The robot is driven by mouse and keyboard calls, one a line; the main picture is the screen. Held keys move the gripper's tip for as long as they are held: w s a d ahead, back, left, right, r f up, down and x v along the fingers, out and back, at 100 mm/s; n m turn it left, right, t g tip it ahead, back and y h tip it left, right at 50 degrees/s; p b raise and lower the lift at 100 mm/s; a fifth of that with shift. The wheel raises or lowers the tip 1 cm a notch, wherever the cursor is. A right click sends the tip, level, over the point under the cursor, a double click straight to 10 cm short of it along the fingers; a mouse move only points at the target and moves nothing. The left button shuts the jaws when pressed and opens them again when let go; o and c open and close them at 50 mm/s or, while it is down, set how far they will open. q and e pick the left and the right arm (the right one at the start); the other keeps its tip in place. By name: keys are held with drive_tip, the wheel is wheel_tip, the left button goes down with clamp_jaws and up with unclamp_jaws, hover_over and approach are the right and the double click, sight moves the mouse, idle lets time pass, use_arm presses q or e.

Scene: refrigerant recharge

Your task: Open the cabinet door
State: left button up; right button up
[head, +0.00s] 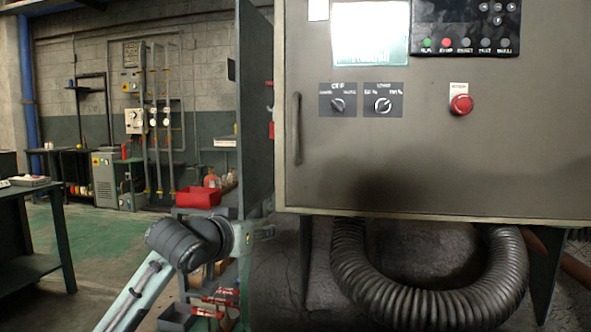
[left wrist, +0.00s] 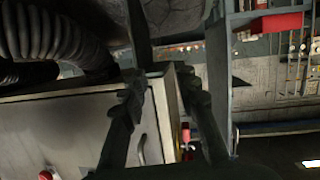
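The grey control cabinet's door (head: 400,150) fills the right of the head view and looks shut. Its vertical bar handle (head: 297,128) is at the door's left edge. In the left wrist view the cabinet door (left wrist: 75,125) appears upside down, with the handle (left wrist: 142,150) low, near the left finger. My left gripper (head: 264,233) is below and left of the handle, near the cabinet's lower left corner. In the left wrist view its fingers (left wrist: 160,82) are spread apart with nothing held; the cabinet's corner shows between them. My right gripper is out of view.
A ribbed hose (head: 425,290) loops below the cabinet. A dark upright panel (head: 255,110) stands just left of it. A shelf with a red bin (head: 200,197) is behind my left arm. A red emergency button (head: 461,104) sticks out of the door. Open floor lies at the left.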

sight(294, 113)
use_arm(q)
drive_tip(key=s+d+r+m+t+h, duration=0.1)
drive_tip(key=s+d+r, duration=0.1)
drive_tip(key=r, duration=0.9)
drive_tip(key=s+d+r+m+t+h, duration=0.1)
drive_tip(key=d+r, duration=0.1)
drive_tip(key=r, duration=1)
drive_tip(key=x, duration=0.2)
drive_tip(key=p+x, duration=0.1)
drive_tip(key=x, duration=0.2)
drive_tip(key=p+x, duration=0.1)
drive_tip(key=x, duration=0.1)
drive_tip(key=shift+w+d+r, duration=0.25)
drive_tip(key=shift+w+d, duration=0.05)
drive_tip(key=shift+d, duration=0.1)
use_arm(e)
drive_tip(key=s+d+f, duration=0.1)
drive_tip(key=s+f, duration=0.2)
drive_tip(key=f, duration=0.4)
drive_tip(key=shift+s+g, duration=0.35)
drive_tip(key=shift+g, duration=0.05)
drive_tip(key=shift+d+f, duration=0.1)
use_arm(q)
clamp_jaws()
